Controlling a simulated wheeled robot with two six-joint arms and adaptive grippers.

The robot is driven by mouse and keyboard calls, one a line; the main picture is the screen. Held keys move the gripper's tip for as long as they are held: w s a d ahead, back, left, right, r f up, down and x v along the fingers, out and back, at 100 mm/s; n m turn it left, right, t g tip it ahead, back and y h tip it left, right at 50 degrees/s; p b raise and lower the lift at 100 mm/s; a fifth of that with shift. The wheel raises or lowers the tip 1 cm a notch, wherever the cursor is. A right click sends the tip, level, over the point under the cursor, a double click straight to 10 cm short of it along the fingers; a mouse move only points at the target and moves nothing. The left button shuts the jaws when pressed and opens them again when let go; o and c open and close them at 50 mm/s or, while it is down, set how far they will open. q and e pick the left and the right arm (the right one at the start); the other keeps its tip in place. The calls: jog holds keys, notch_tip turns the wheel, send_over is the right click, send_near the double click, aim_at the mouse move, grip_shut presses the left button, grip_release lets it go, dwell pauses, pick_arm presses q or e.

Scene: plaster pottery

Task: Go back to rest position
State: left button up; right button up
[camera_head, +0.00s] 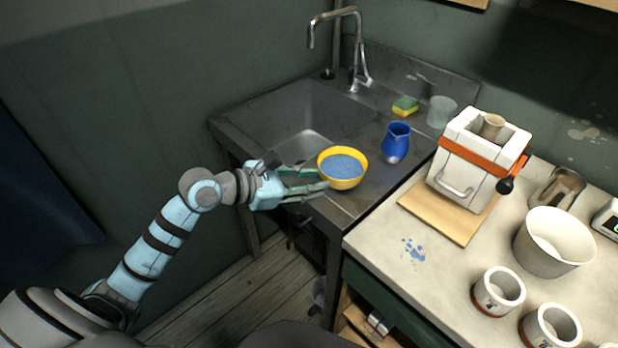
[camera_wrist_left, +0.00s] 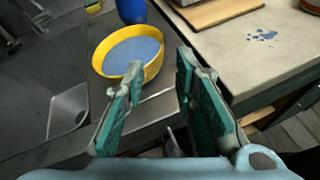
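My left gripper (camera_head: 302,184) reaches in from the left at the front edge of the sink unit. Its green-padded fingers are spread apart with nothing between them; they also show in the left wrist view (camera_wrist_left: 158,88). A yellow bowl (camera_head: 341,183) with a blue filling stands upright on the sink unit's ledge, just beyond the fingertips. In the left wrist view the bowl (camera_wrist_left: 100,62) lies ahead of the fingers, slightly left; I cannot tell whether a finger touches it. My right gripper is in neither view.
A blue jug (camera_head: 396,143) stands behind the bowl, near a sponge (camera_head: 404,107) and a clear cup (camera_head: 440,111). The sink basin (camera_head: 300,115) is at the left with a tap (camera_head: 359,70). A white kiln-like box (camera_head: 466,170) and several pots crowd the right counter (camera_head: 385,230).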

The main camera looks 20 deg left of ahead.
pick_arm(q)
jog(key=s+d+f+m+g+y, duration=0.1)
jog(key=s+f+m+g+y, duration=0.25)
jog(key=s+f+m, duration=0.8)
jog(key=s+a+f+m+g+y, duration=0.2)
jog(key=s+f+m+y, duration=0.15)
jog(key=s+m, duration=0.45)
jog(key=s+a+f+m+g+y, duration=0.2)
jog(key=s+f+m, duration=0.3)
jog(key=s+m, duration=0.2)
notch_tip(320, 180, down, 21)
jog(key=s+a+g, duration=0.1)
jog(key=s+a, duration=0.1)
jog(key=s, duration=0.1)
jog(key=s+f+g, duration=0.1)
jog(key=s+f, duration=1)
jog(key=s, duration=0.1)
jog(key=shift+s+a, duration=0.25)
jog(key=shift+a, duration=0.15)
